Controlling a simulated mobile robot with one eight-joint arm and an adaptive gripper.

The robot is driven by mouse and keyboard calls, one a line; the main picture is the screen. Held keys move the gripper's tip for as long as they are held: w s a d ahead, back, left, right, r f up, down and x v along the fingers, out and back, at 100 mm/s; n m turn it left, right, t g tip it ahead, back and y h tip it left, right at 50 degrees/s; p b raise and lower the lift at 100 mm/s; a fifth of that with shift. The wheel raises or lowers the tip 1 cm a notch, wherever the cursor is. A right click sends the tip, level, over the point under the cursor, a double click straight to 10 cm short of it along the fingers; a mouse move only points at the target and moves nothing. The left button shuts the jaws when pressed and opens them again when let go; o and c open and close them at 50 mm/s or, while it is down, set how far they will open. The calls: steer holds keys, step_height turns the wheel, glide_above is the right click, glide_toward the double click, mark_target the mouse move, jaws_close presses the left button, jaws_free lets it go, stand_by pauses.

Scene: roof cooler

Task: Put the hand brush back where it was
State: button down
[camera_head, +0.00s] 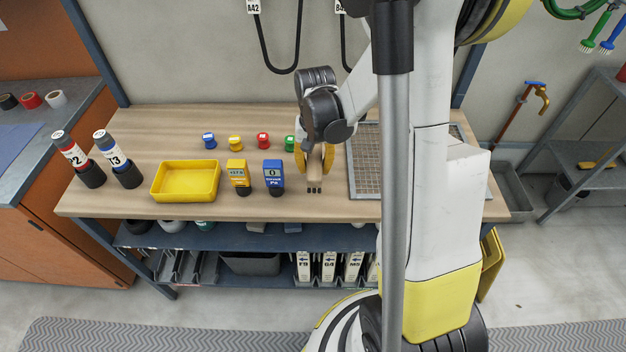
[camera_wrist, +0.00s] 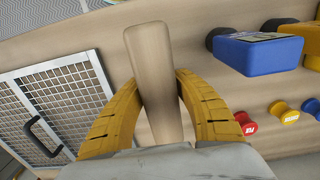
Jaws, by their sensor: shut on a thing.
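The hand brush (camera_head: 314,168) has a pale wooden body, with small dark parts showing at its lower end. My gripper (camera_head: 315,158) points down over the bench, its yellow fingers shut on the brush from both sides. In the wrist view, the brush's wooden handle (camera_wrist: 150,60) stands between the two yellow fingers of my gripper (camera_wrist: 160,95). The brush is over the bench top, between the blue meter and the mesh panel. I cannot tell whether it touches the wood.
The blue meter (camera_head: 273,177) and yellow meter (camera_head: 238,176) stand left of the brush, beside a yellow tray (camera_head: 186,196). Small coloured knobs (camera_head: 235,143) line up behind. The framed mesh panel (camera_head: 366,190) lies to the right. Bare bench (camera_head: 225,207) shows along the front.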

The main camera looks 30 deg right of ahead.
step_height(320, 180, down, 4)
steer(key=shift+w+a+f+b, duration=0.1)
steer(key=shift+a+f+b, duration=0.1)
steer(key=shift+b, duration=0.75)
steer(key=shift+r, duration=0.15)
steer(key=c, duration=1.4)
jaws_free()
steer(key=shift+f, duration=0.25)
steer(key=shift+c, duration=0.2)
steer(key=o, duration=0.4)
